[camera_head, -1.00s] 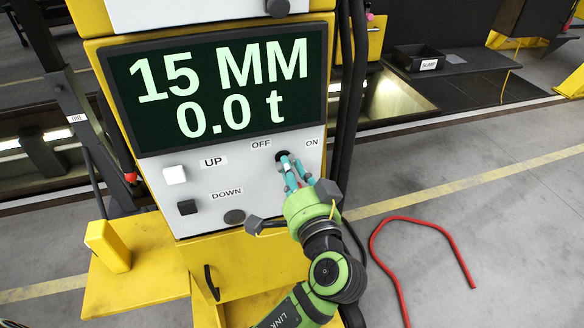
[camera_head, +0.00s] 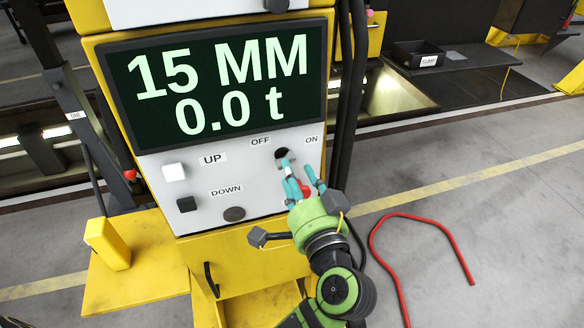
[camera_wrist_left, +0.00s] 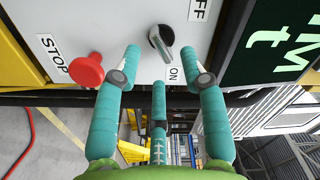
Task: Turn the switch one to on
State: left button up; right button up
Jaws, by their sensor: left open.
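Switch one (camera_head: 282,154) is a black rotary knob on the white panel, between the OFF and ON labels. My left gripper (camera_head: 298,171) is in front of the panel, just below and right of the knob. Whether a fingertip touches the knob cannot be told. My right gripper is not in view.
A red STOP button (camera_wrist_left: 86,70) sits beside the knob, partly hidden by my gripper in the head view. The UP button (camera_head: 174,172) and DOWN button (camera_head: 187,205) are to the left. The display (camera_head: 220,85) above reads 15 MM and 0.0 t. A red hose (camera_head: 430,222) lies on the floor.

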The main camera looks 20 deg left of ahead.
pick_arm(q)
jog(key=shift+v, duration=2.25)
